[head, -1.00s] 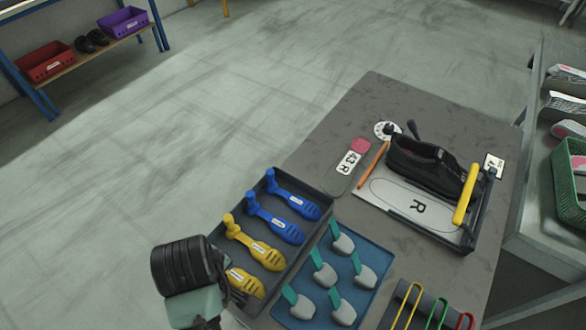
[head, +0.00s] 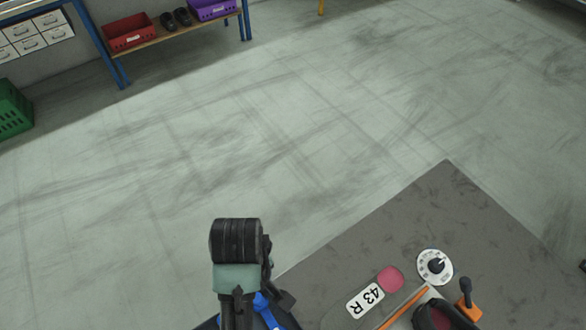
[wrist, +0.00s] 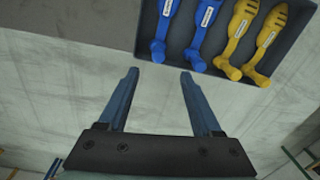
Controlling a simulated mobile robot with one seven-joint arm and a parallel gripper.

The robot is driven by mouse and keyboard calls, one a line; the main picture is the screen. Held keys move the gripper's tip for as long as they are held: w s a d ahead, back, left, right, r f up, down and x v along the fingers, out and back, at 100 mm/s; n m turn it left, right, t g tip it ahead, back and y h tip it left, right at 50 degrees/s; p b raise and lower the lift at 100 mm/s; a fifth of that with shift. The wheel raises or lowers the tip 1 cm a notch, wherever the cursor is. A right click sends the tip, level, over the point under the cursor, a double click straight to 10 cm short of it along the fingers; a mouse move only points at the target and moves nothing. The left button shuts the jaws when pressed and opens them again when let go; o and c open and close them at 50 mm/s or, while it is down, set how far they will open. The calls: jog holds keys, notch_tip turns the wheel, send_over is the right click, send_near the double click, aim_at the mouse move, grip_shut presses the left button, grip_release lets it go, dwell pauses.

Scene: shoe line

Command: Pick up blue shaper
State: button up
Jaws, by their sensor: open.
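Two blue shapers lie side by side in a dark tray (wrist: 286,66) in the wrist view. The left blue shaper (wrist: 165,28) and the right blue shaper (wrist: 203,32) have their knobbed ends toward my gripper (wrist: 159,73). My gripper is open and empty, its fingertips just short of the tray's edge and the knobs. In the head view my arm hides most of the tray, and only part of a blue shaper (head: 268,310) shows beside it.
Two yellow shapers (wrist: 238,30) lie right of the blue ones in the tray. Open floor lies beyond.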

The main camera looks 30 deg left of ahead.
notch_tip(320, 180, down, 7)
jog(key=shift+s, duration=0.1)
jog(key=shift+a+f, duration=0.15)
jog(key=shift+f, duration=1.3)
jog(key=shift+a+f, duration=0.1)
jog(key=shift+f, duration=1.35)
grip_shut()
